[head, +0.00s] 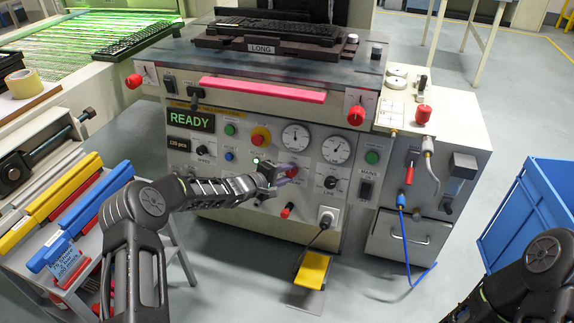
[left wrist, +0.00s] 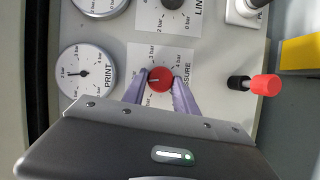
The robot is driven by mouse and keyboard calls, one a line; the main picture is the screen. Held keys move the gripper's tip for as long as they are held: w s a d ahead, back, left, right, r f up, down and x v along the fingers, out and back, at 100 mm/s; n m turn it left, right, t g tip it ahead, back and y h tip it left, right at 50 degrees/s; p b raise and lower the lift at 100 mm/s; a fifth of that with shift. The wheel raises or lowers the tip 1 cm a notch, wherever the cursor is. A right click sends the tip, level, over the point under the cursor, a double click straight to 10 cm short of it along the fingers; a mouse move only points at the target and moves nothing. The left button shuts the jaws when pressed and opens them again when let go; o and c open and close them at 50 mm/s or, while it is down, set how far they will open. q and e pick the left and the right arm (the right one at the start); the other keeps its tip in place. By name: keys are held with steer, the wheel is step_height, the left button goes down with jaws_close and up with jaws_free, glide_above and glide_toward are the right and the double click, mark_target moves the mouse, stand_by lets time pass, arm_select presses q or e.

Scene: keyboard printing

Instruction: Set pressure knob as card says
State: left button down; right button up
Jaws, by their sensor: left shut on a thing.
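My left gripper (head: 284,173) reaches the front panel of the machine. In the left wrist view its two fingers (left wrist: 160,88) are shut on the sides of the round red pressure knob (left wrist: 160,79). A white scale plate with bar marks (left wrist: 148,52) surrounds the knob; a short pale mark on the knob points left in that view. The PRINT gauge (left wrist: 86,72) is beside it, its needle pointing left; in the head view it is the left dial (head: 295,137). My right gripper is out of view.
A LINE knob (head: 331,182) and second gauge (head: 336,150) are close by. A red-capped lever (head: 287,210) and a white plug (head: 327,216) lie below. The green READY display (head: 190,121) is lit. A blue bin (head: 535,215) stands right.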

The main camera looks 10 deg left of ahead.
arm_select(q)
steer(key=shift+r+m+p, duration=0.25)
steer(key=shift+m+p, duration=0.05)
steer(key=shift+m, duration=0.1)
steer(key=shift+f+m+g+p, duration=0.2)
steer(key=shift+m+g+p, duration=0.2)
steer(key=shift+m+p, duration=0.15)
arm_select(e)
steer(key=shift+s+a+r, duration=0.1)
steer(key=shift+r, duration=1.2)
arm_select(q)
steer(key=c, duration=1)
jaws_free()
steer(key=shift+o, duration=0.2)
steer(key=shift+y, duration=0.3)
